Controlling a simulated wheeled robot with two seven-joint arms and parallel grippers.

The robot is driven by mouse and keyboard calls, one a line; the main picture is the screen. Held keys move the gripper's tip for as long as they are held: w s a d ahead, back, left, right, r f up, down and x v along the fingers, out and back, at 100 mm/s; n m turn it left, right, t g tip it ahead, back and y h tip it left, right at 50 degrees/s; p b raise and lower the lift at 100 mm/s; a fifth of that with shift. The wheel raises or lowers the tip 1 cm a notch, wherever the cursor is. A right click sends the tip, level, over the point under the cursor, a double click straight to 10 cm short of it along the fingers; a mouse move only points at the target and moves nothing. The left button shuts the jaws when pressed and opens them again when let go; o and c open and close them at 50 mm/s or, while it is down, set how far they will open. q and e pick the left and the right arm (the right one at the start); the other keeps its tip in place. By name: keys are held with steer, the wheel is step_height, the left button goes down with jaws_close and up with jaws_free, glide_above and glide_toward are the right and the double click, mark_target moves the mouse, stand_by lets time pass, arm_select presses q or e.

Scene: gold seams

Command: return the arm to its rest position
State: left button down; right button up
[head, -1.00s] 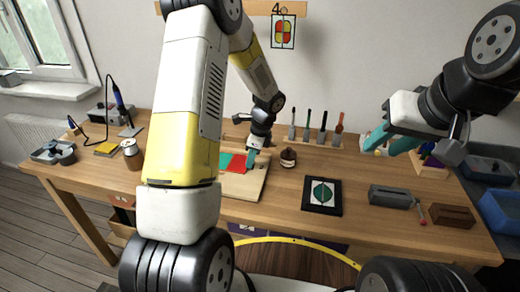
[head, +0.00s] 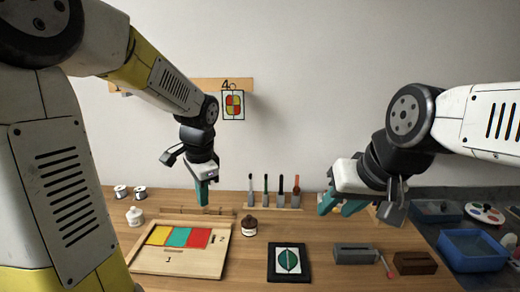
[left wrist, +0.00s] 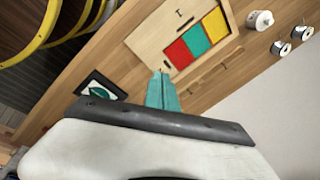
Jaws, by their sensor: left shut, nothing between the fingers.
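My left gripper (head: 202,193) is shut and empty, held in the air above the back edge of the wooden board (head: 185,269). Its teal fingers are pressed together in the left wrist view (left wrist: 162,92). The board carries a yellow, a teal and a red panel (head: 196,238) side by side, which also show in the left wrist view (left wrist: 178,54). My right gripper (head: 338,206) hangs over the table at the right. Its two teal fingers stand apart with nothing seen between them.
A dark brown bottle (head: 249,226), a black-framed leaf picture (head: 288,262), a grey block (head: 354,254) and a brown block (head: 414,263) stand on the table (head: 330,276). Several upright tools (head: 280,190) stand at the back. A blue bin (head: 474,250) is at the right. A white jar (head: 135,217) stands left.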

arm_select(q)
steer(key=s+d+r+n+t+h, duration=0.1)
steer(key=s+r+n+t, duration=0.1)
steer(key=s+r+n, duration=0.2)
steer(key=s+r+n+t+h, duration=0.2)
steer(key=s+n, duration=0.4)
steer(key=s, duration=0.5)
steer(key=shift+s+d+r, duration=0.2)
steer(key=shift+d+r, duration=0.2)
steer(key=shift+r, duration=0.5)
